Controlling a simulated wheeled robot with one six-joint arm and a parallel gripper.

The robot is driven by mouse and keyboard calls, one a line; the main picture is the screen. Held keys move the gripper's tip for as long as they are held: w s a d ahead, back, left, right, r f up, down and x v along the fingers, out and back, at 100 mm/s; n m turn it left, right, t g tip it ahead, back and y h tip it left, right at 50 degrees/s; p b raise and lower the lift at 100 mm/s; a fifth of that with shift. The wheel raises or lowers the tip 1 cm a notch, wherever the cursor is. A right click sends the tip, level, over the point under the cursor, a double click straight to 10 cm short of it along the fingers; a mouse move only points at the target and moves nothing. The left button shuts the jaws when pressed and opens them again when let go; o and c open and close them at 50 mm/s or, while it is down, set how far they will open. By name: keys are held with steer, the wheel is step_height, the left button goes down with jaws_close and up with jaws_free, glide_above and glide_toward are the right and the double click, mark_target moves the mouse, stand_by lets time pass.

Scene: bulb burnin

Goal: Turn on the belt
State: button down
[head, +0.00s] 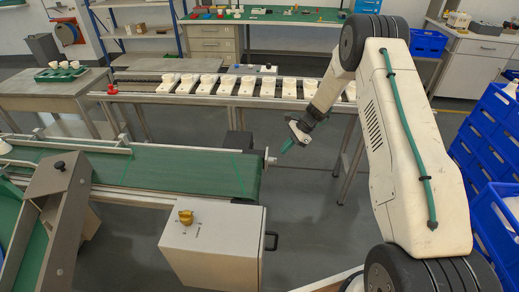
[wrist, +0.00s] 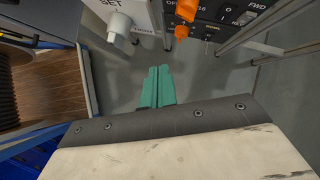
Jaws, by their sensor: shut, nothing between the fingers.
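The green conveyor belt (head: 160,168) runs from the left to the middle of the head view. A light grey control box with a yellow knob (head: 185,216) stands in front of its right end. My gripper (head: 284,149) is past the belt's right end, apart from it, with its green fingers together and empty. In the wrist view my gripper (wrist: 158,70) points at floor. Beyond the fingertips are a dark panel (wrist: 215,14) marked "FWD" with orange switch parts (wrist: 187,10), and a light box marked "SET" with a pale knob (wrist: 119,27). I cannot read the switch setting.
A rail table with a row of white blocks (head: 240,86) stands behind the belt. Blue crates (head: 490,140) are stacked at the right. A side table with a green tray (head: 60,72) is at the left. Metal legs (wrist: 265,40) stand right of the panel.

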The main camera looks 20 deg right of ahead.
steer(key=w+d+m+t, duration=0.1)
steer(key=w+m+t, duration=0.1)
steer(key=w+m, duration=0.3)
steer(key=w, duration=0.2)
steer(key=shift+w+d+t, duration=0.25)
steer(key=shift+w+t, duration=0.15)
steer(key=a+r+x, duration=0.1)
steer(key=a+x, duration=0.1)
steer(key=x, duration=1)
steer(key=shift+w+a, duration=0.2)
steer(key=shift+w, duration=0.25)
